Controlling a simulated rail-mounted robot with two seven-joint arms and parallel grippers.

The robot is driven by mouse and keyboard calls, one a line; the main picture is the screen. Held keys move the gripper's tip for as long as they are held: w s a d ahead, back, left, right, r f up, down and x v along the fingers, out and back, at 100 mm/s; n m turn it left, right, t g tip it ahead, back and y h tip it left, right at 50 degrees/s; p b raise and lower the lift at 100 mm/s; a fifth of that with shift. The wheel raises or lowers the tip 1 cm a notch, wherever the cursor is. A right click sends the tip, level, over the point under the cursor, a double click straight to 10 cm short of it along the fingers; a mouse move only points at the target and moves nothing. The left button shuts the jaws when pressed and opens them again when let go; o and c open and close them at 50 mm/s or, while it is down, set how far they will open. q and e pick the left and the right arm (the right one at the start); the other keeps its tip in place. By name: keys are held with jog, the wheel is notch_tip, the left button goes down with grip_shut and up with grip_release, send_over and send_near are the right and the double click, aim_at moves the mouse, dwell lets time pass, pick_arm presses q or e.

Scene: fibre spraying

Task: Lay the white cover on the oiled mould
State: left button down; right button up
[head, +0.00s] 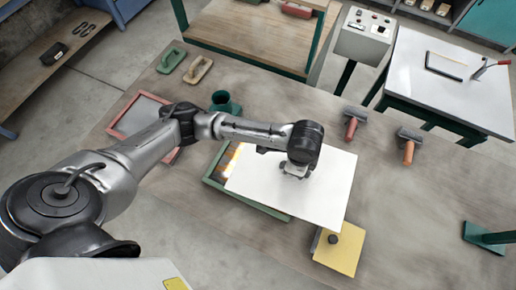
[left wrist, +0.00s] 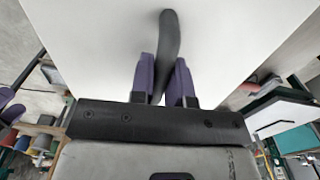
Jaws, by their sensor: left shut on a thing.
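The white cover (head: 325,192) is a flat white panel under my left gripper (head: 296,170). In the left wrist view, the purple fingers of that gripper (left wrist: 165,72) are shut on the dark curved handle (left wrist: 170,35) of the cover (left wrist: 90,45). The mould (head: 215,180) is a green-framed tray with a bright orange glare on its inside. The cover lies over most of it in the head view and reaches past it to the right. The mould's right part is hidden, and I cannot tell the gap between cover and mould. My right gripper is not in view.
On the bench (head: 390,220) are a yellow pad (head: 340,252), a green pot (head: 224,103), a red-framed tray (head: 140,112), two rollers with orange handles (head: 408,148) and two floats (head: 198,70). A control box (head: 364,38) stands behind. The bench's right side is mostly clear.

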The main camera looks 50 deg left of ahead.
aim_at(258, 162)
pick_arm(q)
jog(key=shift+m, duration=0.4)
jog(key=s+a+f, duration=0.1)
jog(key=a+f, duration=0.1)
jog(key=a, duration=0.1)
jog(key=s+a+f, duration=0.2)
jog(key=a+f, duration=0.1)
jog(key=a, duration=0.1)
jog(key=s+a+f, duration=0.1)
jog(key=a+f, duration=0.2)
jog(key=shift+s+a+p, duration=0.3)
jog(key=shift+a, duration=0.05)
jog(key=shift+f, duration=2)
jog(key=shift+f, duration=0.15)
jog(key=c, duration=1.1)
grip_release()
